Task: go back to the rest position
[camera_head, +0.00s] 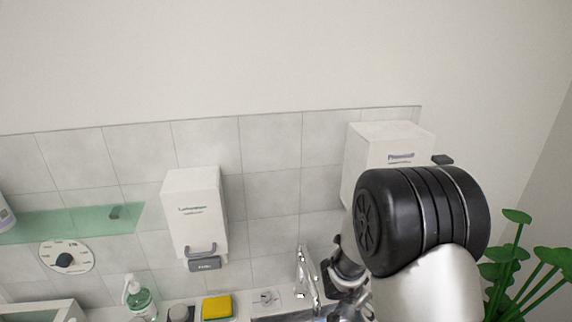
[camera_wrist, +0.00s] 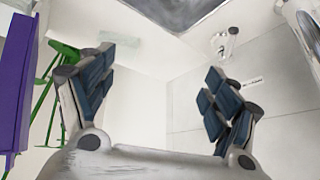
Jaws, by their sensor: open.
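My gripper (camera_wrist: 157,100) shows in the wrist view with its two padded fingers spread wide apart. It is open, and nothing is between the fingers. In the head view my arm, with a black joint, stands at the lower right in front of the tiled wall. The fingertips cannot be made out clearly there, since the arm covers much of that area.
A white dispenser (camera_head: 193,212) hangs on the tiles, and another dispenser (camera_head: 375,150) is partly behind my arm. Below are a faucet (camera_head: 305,270), a yellow sponge (camera_head: 217,307) and a soap bottle (camera_head: 140,300). A green plant (camera_head: 512,268) stands at the right.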

